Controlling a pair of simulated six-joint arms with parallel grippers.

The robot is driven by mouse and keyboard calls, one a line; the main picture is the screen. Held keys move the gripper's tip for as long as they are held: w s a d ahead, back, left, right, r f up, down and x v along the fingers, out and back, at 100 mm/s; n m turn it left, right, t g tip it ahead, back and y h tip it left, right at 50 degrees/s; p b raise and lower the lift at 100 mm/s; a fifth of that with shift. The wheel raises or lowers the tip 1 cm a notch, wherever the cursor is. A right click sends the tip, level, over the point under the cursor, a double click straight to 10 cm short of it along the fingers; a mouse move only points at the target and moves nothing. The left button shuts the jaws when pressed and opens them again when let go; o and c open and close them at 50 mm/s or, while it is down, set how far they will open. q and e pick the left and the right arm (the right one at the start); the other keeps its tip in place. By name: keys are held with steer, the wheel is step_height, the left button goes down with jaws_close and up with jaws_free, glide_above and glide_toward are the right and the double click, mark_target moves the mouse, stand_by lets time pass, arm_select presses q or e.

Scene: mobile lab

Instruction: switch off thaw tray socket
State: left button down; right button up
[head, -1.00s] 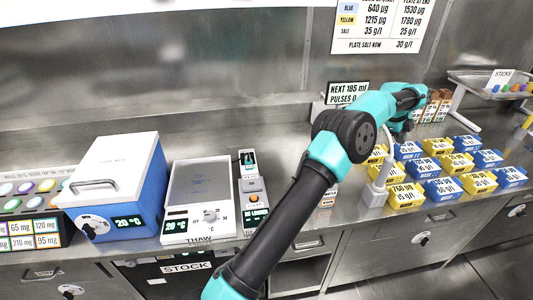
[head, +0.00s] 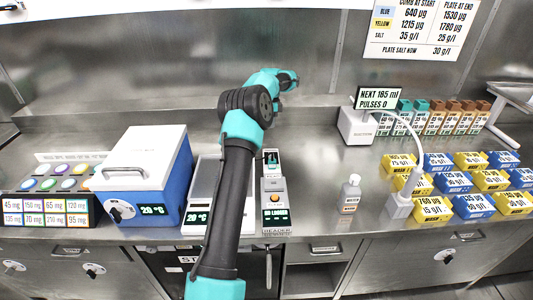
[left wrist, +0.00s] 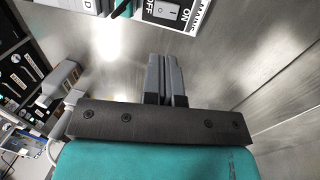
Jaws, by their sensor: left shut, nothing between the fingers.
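The thaw tray (head: 195,217) stands on the bench left of centre in the head view, largely hidden behind my left arm. In the head view the fingers are hidden behind the arm. My right gripper is in no view.
A blue-and-white box (head: 150,180) stands left of the tray, and a reader (head: 274,195) close on its right. A small bottle (head: 350,192) and blue and yellow boxes (head: 433,207) are further right. The steel back wall (head: 180,60) stands behind. Bench between reader and bottle is clear.

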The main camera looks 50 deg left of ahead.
arm_select(q)
steer(key=shift+d+f, duration=0.1)
steer(key=f, duration=0.4)
steer(key=s+d+f, duration=0.1)
steer(key=f, duration=0.4)
steer(key=d+f, duration=0.1)
steer(key=f, duration=0.3)
steer(key=shift+s+f, duration=0.25)
steer(key=shift+f, duration=0.05)
steer(key=shift+w+d, duration=0.1)
steer(key=shift+d, duration=0.05)
